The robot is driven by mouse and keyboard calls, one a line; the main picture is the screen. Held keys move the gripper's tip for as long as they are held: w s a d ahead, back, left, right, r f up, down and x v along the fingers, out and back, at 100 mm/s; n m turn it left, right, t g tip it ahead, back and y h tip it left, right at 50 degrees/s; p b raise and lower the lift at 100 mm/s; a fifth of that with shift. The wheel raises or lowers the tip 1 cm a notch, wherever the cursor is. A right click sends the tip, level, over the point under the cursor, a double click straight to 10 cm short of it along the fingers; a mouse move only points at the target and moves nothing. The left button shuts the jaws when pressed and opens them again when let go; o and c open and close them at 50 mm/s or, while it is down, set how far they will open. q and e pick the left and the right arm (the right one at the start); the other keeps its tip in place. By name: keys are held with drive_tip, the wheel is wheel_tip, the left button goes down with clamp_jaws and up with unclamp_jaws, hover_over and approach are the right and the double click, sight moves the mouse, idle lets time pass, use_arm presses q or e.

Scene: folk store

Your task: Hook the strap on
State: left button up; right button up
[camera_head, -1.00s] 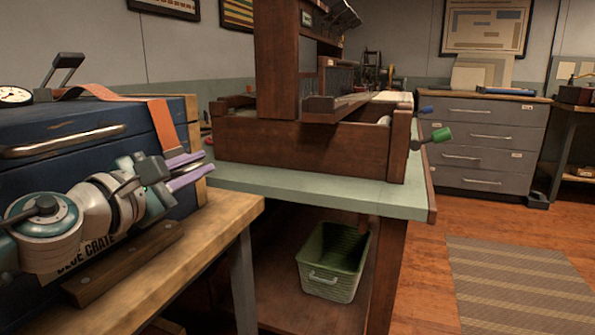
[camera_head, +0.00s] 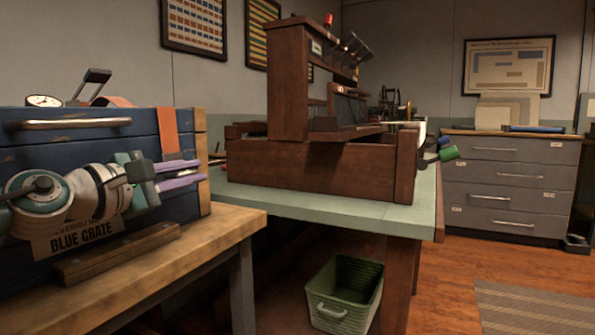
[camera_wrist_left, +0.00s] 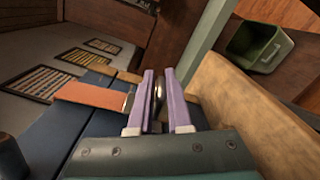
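The orange strap (camera_head: 167,133) comes over the lid of the blue crate (camera_head: 142,125) and hangs down its front. It also shows in the left wrist view (camera_wrist_left: 92,95), with a metal buckle at its end. My left gripper (camera_head: 201,171) is in front of the crate near the strap's lower end, its purple fingers pointing right. In the left wrist view a metal ring (camera_wrist_left: 158,90) sits between the fingers (camera_wrist_left: 159,72), which are a little apart. I cannot tell whether they grip it. The strap's lower end is partly hidden by the gripper. My right gripper is not in view.
The crate stands on a wooden bench (camera_head: 190,245), with a wooden block below its label. A dial (camera_head: 43,101) sits at the top left. A green table (camera_head: 325,212) with a wooden loom stands to the right, a green basket (camera_head: 345,294) below. The floor at right is open.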

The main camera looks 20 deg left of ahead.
use_arm(q)
drive_tip(key=o, duration=0.4)
drive_tip(key=shift+d+f, duration=0.1)
drive_tip(key=shift+s, duration=0.6)
drive_tip(key=s+p, duration=0.1)
drive_tip(key=s, duration=0.7)
drive_tip(key=shift+s+a, duration=0.2)
drive_tip(key=shift+s, duration=0.2)
